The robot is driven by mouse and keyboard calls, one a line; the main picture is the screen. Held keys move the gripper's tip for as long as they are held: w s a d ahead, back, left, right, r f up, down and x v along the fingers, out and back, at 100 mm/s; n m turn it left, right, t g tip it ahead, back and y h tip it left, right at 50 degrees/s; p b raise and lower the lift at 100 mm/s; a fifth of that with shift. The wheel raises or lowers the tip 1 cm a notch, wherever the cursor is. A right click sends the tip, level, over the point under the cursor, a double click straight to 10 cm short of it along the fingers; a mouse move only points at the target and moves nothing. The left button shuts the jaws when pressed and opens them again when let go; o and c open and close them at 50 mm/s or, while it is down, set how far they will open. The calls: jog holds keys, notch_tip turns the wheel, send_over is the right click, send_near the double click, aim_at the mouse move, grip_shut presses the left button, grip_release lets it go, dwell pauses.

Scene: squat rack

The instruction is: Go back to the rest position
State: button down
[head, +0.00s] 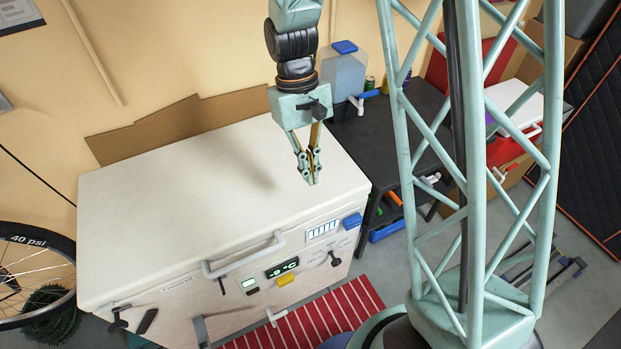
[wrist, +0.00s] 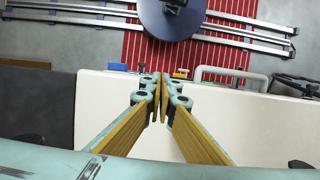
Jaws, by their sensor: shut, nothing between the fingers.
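My gripper (head: 312,180) hangs pointing down over the right part of the white chest freezer's lid (head: 190,190). Its fingers are shut together with nothing between them. In the wrist view my gripper (wrist: 161,98) also shows with its fingertips meeting, above the freezer's white top (wrist: 250,125). The fingers look apart from the lid, though the exact height is hard to tell.
The freezer front has a bar handle (head: 243,256) and a display (head: 282,268). A dark table (head: 390,135) with a clear blue-capped container (head: 344,75) stands to the right. A red striped mat (head: 335,310) lies in front. A bicycle wheel (head: 35,275) is at left.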

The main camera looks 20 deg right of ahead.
jog(key=shift+r, duration=0.3)
dwell(0.5)
jog(key=s+r+t+b, duration=0.15)
jog(key=s+r, duration=0.25)
jog(key=r, duration=0.5)
jog(key=s+r+t, duration=0.2)
jog(key=s+r, duration=0.2)
jog(key=r, duration=0.6)
jog(key=s+r+t+b, duration=0.1)
jog(key=s+r, duration=0.3)
jog(key=s, duration=0.3)
jog(key=s+d+r+m+t+b, duration=0.1)
jog(key=s+r, duration=0.3)
jog(key=s, duration=0.4)
jog(key=shift+s+d+r+t, duration=0.2)
jog(key=shift+r+t, duration=0.1)
jog(key=shift+t, duration=0.45)
dwell(0.8)
